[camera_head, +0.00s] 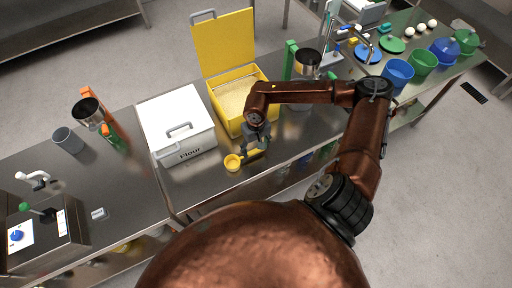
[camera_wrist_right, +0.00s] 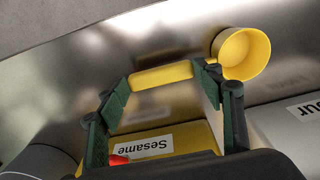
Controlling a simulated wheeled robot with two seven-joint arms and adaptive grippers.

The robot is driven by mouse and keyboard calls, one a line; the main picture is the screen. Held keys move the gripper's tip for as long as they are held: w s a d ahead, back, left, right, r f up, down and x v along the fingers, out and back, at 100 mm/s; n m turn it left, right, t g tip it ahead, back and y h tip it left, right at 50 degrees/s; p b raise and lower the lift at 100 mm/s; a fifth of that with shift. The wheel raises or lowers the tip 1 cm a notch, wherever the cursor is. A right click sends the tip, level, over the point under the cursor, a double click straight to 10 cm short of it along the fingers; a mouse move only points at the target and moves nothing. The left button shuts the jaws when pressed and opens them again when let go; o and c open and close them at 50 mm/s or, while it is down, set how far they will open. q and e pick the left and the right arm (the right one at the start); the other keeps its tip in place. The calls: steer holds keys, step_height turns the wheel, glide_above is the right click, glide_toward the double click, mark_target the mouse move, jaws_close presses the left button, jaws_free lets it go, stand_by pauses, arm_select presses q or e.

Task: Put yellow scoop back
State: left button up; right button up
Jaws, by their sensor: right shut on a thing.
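The yellow scoop (camera_head: 232,162) is at the front of the steel counter, right of the white Flour box. In the right wrist view its round cup (camera_wrist_right: 240,53) is at the upper right, with its handle lying between my fingertips. My right gripper (camera_head: 256,146) is shut on the scoop's handle. Whether the scoop touches the counter is unclear. The yellow Sesame box (camera_head: 231,129) stands behind the gripper with its lid raised and pale contents inside. Its labelled front (camera_wrist_right: 165,150) shows low in the right wrist view. My left gripper is not in view.
The closed white Flour box (camera_head: 163,104) is left of the Sesame box. Dispensers with dark cups (camera_head: 88,112) stand on both sides. Blue (camera_head: 397,73) and green buckets are at the right. The counter's front edge is close to the scoop.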

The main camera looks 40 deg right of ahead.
steer(key=shift+f, duration=0.2)
steer(key=o, duration=1.7)
steer(key=shift+c, duration=0.2)
steer(key=shift+r, duration=0.1)
step_height(320, 180, up, 12)
steer(key=b, duration=0.1)
steer(key=shift+r, duration=0.15)
